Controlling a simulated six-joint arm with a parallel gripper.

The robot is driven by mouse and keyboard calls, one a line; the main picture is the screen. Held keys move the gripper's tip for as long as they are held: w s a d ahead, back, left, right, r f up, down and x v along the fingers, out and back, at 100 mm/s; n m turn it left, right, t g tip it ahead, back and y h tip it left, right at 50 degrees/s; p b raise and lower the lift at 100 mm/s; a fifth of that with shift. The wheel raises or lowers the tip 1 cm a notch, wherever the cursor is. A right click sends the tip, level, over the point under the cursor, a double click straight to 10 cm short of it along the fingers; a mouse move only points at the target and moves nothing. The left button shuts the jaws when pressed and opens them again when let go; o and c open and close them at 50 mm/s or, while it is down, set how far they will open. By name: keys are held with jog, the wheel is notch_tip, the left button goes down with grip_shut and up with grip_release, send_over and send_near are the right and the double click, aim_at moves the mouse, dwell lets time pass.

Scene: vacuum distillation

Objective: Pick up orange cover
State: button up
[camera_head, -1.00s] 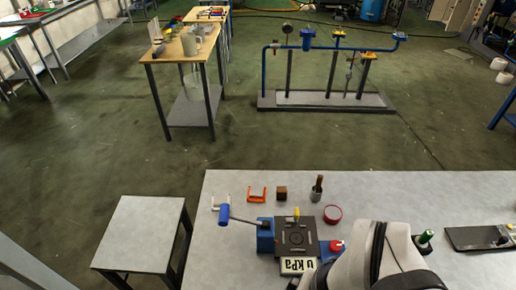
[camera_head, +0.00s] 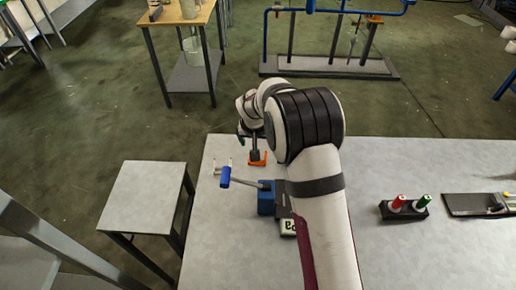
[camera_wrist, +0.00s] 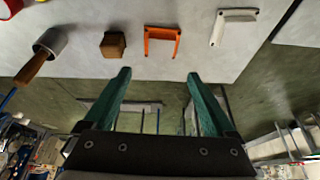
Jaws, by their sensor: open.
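The orange cover (camera_wrist: 162,42) is a U-shaped piece lying on the grey table near its far edge. Its two arms point down in the wrist view. In the head view the orange cover (camera_head: 258,158) shows just below my wrist, partly hidden. My gripper (camera_wrist: 160,76) is open, with two teal fingers apart and nothing between them. In the wrist view the cover lies above the fingertips, roughly centred between them, with a gap to both.
A brown block (camera_wrist: 113,44) and a grey cup with a wooden handle (camera_wrist: 50,42) lie left of the cover. A white U-shaped piece (camera_wrist: 232,26) lies to its right. A blue-handled lever (camera_head: 225,177) stands nearby. My arm hides the table's middle.

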jog(key=x, duration=0.8)
jog(key=shift+s+a+f, duration=0.1)
jog(key=shift+s, duration=0.2)
jog(key=c, duration=1.4)
grip_shut()
